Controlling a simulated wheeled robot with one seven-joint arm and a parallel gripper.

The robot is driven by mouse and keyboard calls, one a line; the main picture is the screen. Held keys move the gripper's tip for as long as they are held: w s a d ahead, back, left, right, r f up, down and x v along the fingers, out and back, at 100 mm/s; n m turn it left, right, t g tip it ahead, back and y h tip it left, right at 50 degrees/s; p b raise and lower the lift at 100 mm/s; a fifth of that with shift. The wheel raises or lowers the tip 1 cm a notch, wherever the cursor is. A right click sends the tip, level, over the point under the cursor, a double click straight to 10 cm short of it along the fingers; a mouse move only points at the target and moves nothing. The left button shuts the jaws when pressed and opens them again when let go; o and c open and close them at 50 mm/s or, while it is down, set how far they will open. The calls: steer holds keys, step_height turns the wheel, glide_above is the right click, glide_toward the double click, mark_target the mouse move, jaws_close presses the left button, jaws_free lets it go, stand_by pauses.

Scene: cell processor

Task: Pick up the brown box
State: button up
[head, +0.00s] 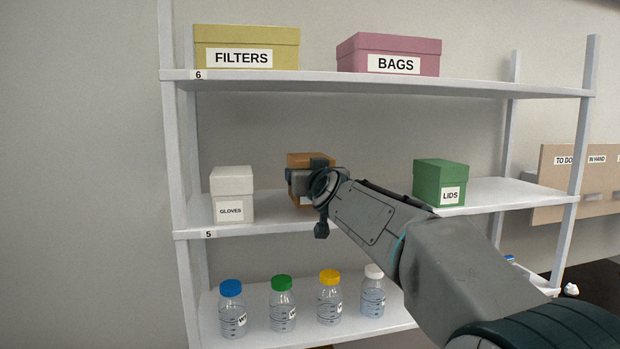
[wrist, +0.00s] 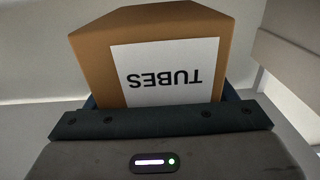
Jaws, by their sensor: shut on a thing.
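The brown box (head: 311,158) is at the middle shelf of the white rack, between the white GLOVES box and the green LIDS box. Most of it is hidden behind my gripper (head: 311,180) in the head view. In the wrist view the brown box (wrist: 110,48) fills the space in front of my gripper (wrist: 160,112), with its white TUBES label upside down. My gripper is shut on the brown box. I cannot tell whether the box touches the shelf.
The GLOVES box (head: 232,194) stands to the left and the LIDS box (head: 440,183) to the right. The upper shelf (head: 400,82) holds the FILTERS box (head: 246,47) and the BAGS box (head: 388,54). Bottles with coloured caps stand on the lower shelf (head: 262,335).

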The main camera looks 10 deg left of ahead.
step_height(320, 180, up, 2)
steer(key=shift+a+r+p, duration=0.1)
steer(key=shift+r+p, duration=0.1)
steer(key=shift+p, duration=0.3)
steer(key=s+d+r+b, duration=0.3)
steer(key=s+d+r, duration=0.3)
steer(key=d, duration=0.4)
steer(key=shift+d, duration=0.1)
